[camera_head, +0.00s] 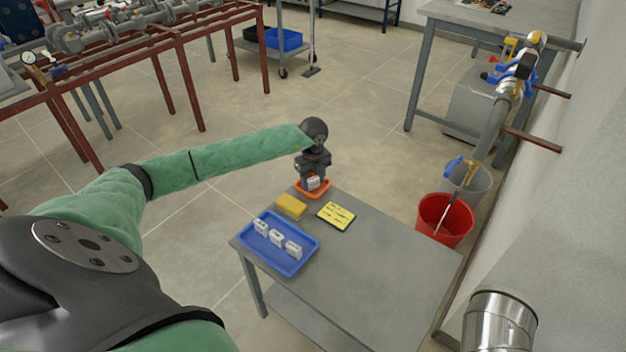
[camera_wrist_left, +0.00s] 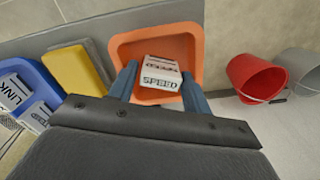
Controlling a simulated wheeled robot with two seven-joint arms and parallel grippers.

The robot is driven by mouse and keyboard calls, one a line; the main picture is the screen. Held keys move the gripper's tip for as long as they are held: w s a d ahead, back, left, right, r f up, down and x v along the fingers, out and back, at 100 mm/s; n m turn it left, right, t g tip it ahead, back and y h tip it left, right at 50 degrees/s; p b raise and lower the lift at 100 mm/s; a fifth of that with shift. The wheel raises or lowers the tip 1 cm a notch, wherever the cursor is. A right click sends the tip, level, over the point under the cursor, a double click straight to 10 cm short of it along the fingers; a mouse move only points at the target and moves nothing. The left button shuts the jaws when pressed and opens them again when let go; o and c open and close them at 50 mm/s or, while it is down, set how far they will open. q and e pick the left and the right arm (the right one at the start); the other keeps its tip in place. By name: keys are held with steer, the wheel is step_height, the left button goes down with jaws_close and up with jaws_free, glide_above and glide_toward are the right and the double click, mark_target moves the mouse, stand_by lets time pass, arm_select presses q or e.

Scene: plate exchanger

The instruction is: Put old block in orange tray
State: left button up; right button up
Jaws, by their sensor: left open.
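The orange tray (camera_head: 325,191) stands at the far corner of the grey table, and it also shows in the left wrist view (camera_wrist_left: 122,48). A white block marked SPEED (camera_wrist_left: 160,72) is in the orange tray; it also shows in the head view (camera_head: 313,182). My left gripper (camera_head: 313,178) is over the tray. In the left wrist view its two fingers (camera_wrist_left: 160,85) are open, one on each side of the block. I cannot tell whether the fingers touch it. My right gripper is not in view.
A blue tray (camera_head: 281,268) with several white blocks lies at the table's left. The right of the table (camera_head: 390,262) is clear. A red bucket (camera_head: 446,219) stands beyond it.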

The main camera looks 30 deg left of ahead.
mark_target(313, 179)
arm_select(q)
steer(key=shift+r, duration=0.1)
steer(key=shift+r, duration=0.2)
step_height(313, 179, up, 2)
steer(key=shift+r, duration=0.25)
step_height(313, 179, up, 9)
steer(key=b, duration=0.1)
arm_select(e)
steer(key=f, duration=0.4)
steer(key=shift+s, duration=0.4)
arm_select(q)
steer(key=shift+r, duration=0.1)
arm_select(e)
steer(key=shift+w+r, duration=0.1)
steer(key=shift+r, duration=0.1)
